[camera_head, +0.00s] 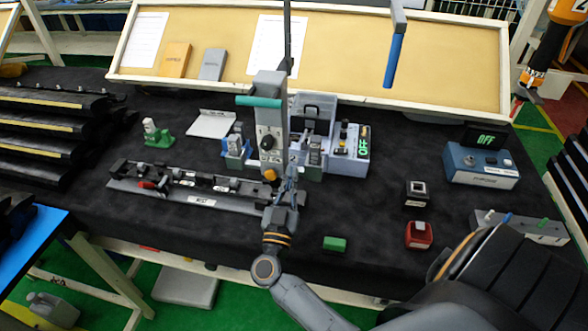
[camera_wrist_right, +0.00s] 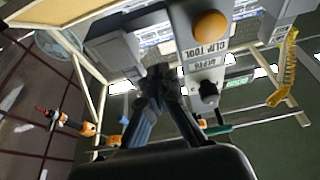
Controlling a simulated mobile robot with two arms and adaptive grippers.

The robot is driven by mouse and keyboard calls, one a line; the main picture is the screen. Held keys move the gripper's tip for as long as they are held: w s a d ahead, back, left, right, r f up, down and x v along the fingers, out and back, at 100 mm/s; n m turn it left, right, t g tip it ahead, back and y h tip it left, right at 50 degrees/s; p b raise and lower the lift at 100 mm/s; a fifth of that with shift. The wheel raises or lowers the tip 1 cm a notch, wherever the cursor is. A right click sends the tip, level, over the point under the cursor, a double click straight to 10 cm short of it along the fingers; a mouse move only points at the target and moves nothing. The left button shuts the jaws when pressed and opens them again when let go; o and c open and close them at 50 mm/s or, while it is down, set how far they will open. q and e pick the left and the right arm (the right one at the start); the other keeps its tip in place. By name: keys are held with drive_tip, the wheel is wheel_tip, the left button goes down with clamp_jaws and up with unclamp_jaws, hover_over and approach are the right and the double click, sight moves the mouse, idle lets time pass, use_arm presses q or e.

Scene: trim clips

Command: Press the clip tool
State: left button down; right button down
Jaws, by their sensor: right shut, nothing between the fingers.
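The clip tool (camera_head: 268,140) is a grey upright body with a teal handle, a black knob and an orange button, standing on the dark table. In the right wrist view the clip tool (camera_wrist_right: 200,50) shows upside down, with its label and orange button (camera_wrist_right: 211,26) close beyond the fingertips. My right gripper (camera_head: 291,176) is shut and empty, upright just in front of the tool's lower right side. Its fingertips (camera_wrist_right: 160,78) show near the tool's label; I cannot tell whether they touch it. My left gripper is not in view.
A long trim part (camera_head: 200,200) lies left of the tool. A blue box (camera_head: 483,166), a black button box (camera_head: 417,193), a red one (camera_head: 419,235) and a green block (camera_head: 334,244) stand farther right.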

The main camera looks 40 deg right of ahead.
drive_tip(key=b+v, duration=0.1)
drive_tip(key=v, duration=0.5)
drive_tip(key=shift+b, duration=0.35)
